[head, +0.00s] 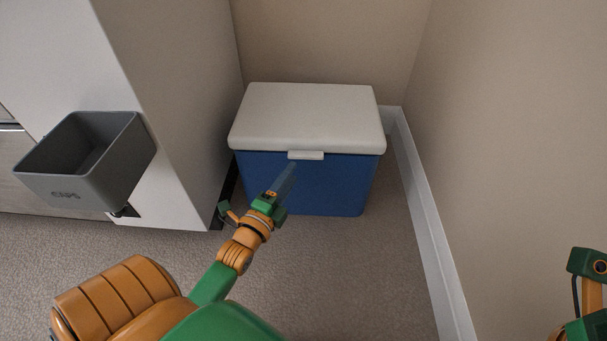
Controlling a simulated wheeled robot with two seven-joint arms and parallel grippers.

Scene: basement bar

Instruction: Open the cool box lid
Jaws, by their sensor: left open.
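The cool box (330,185) stands on the carpet in the corner, with a blue body and a white lid (310,115). The lid is shut. A small white handle tab (306,155) sticks out at the middle of the lid's front edge. My left gripper (286,177) is open in front of the blue front face, just below and a little left of the tab. I cannot tell whether its fingertips touch the box. My right arm shows only in part at the lower right edge, and its fingertips are not in view.
A grey open bin marked "CAPS" (62,190) is fixed to the white cabinet (160,190) on the left. A beige wall with a white skirting board (432,230) runs close along the right of the box. Carpet (350,270) in front is clear.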

